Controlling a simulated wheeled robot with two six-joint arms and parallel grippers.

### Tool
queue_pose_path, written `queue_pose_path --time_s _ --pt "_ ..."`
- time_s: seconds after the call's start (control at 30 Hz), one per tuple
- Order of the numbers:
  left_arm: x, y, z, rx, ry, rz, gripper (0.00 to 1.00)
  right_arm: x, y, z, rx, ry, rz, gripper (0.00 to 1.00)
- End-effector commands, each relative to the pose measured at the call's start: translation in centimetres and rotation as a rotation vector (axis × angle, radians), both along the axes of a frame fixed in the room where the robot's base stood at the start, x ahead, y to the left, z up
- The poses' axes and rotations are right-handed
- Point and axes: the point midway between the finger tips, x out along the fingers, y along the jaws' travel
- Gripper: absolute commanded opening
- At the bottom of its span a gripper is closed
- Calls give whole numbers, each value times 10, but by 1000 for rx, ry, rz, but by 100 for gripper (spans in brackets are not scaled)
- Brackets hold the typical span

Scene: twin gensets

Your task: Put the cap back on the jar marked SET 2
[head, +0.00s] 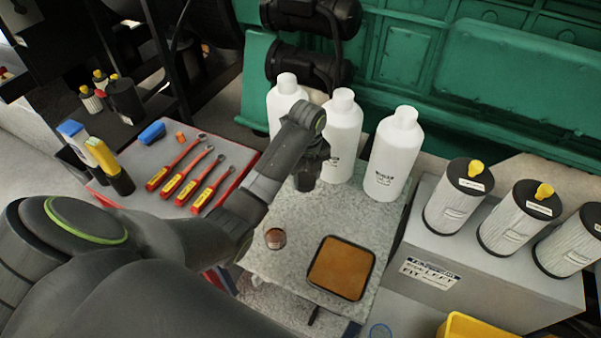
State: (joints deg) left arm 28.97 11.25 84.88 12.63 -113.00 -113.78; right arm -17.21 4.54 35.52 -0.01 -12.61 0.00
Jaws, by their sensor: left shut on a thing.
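My left gripper (308,180) points down over the back part of the grey speckled table top, in front of the white bottles. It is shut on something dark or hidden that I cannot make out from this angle. A small round brown jar or cup (275,238) stands on the table, below and left of the gripper and apart from it. I cannot read a SET 2 mark anywhere, and I cannot pick out the cap for certain. My right gripper is not in view.
Three white bottles (394,160) stand along the table's back. An orange-brown square tray (340,268) lies at the front right. Filter canisters (511,222) stand on a grey box at right. The table between jar and bottles is partly clear.

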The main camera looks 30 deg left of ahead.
Motion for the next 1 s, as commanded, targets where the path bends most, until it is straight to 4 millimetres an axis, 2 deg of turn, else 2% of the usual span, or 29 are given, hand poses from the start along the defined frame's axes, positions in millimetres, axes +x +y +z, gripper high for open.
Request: queue_pose_path --time_s 0.3,0.57,0.6,0.9,1.0 --pt "0 0 -38 0 0 0 30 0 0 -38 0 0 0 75" --pt "0 0 -37 0 0 0 30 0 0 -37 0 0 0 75" --pt "0 0 -37 0 0 0 30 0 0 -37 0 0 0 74" --pt "0 0 -28 0 0 0 30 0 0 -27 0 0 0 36" --pt "0 0 -19 0 0 0 30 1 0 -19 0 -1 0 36"
